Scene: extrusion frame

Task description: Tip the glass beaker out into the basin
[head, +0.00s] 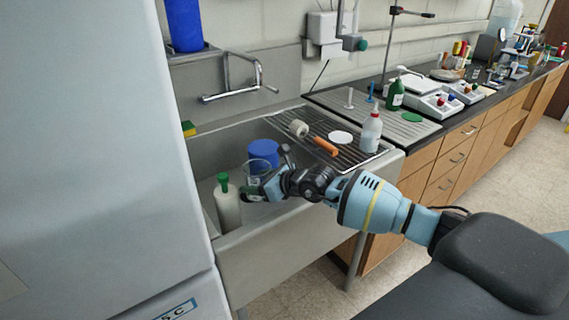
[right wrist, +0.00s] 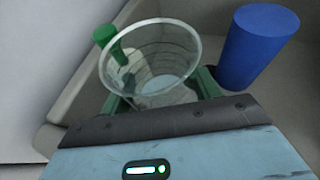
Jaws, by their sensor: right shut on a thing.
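The clear glass beaker (head: 258,170) is over the sink basin (head: 273,248) in the head view. My right gripper (head: 262,188) is shut on the beaker. In the right wrist view the beaker (right wrist: 152,62) stands between the green fingers of the gripper (right wrist: 160,95), its open rim facing the camera. Its contents are hard to make out through the glass. In the head view it looks about upright. The left gripper is not in view.
A white bottle with a green cap (head: 228,205) stands in the basin left of the beaker. A blue cylinder (head: 264,152) is just behind it, also in the wrist view (right wrist: 257,45). A faucet (head: 236,92) is above. A drainboard (head: 350,152) holds small items at right.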

